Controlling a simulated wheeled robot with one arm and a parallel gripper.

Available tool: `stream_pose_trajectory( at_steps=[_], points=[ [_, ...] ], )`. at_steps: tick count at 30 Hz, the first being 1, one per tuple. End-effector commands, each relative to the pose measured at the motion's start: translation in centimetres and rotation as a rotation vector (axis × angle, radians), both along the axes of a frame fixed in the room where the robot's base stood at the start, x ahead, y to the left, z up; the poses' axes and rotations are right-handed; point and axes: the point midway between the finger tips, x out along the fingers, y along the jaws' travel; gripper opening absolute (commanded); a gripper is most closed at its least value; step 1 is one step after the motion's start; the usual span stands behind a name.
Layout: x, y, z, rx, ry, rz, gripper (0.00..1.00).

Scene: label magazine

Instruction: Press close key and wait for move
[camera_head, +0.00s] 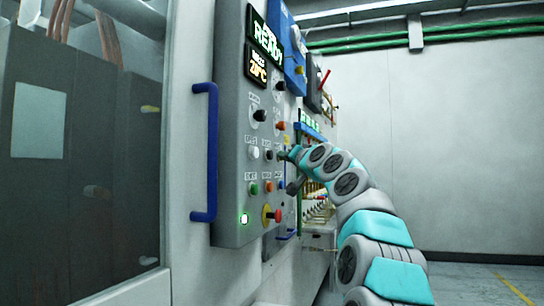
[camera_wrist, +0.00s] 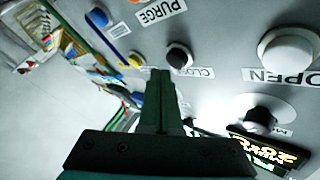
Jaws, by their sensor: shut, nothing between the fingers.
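The close key is a black round knob (camera_wrist: 179,57) beside its CLOSE label (camera_wrist: 192,72) in the wrist view. In the head view it appears as a black knob (camera_head: 268,155) in the panel's middle row. My gripper (camera_wrist: 159,74) is shut and empty, its fingertips pointing at the panel. In the wrist view the tips sit just lower left of the close key; I cannot tell whether they touch anything. In the head view my gripper (camera_head: 287,154) is at the right side of the panel, partly hidden by the arm.
The grey panel (camera_head: 228,140) carries a READY display (camera_head: 266,40) and a lit green lamp (camera_head: 244,218). A white OPEN knob (camera_wrist: 289,50) is right of the close key. A PURGE label (camera_wrist: 161,11) is above it. A blue handle (camera_head: 212,150) edges the panel.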

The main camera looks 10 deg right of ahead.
Motion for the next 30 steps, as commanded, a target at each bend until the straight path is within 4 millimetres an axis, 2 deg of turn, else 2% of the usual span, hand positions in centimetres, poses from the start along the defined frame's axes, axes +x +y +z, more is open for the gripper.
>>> stream_pose_trajectory(
  at_steps=[30],
  points=[
    [0.48,0.72,0.03,0.000,0.000,0.000,0.00]
  ],
)
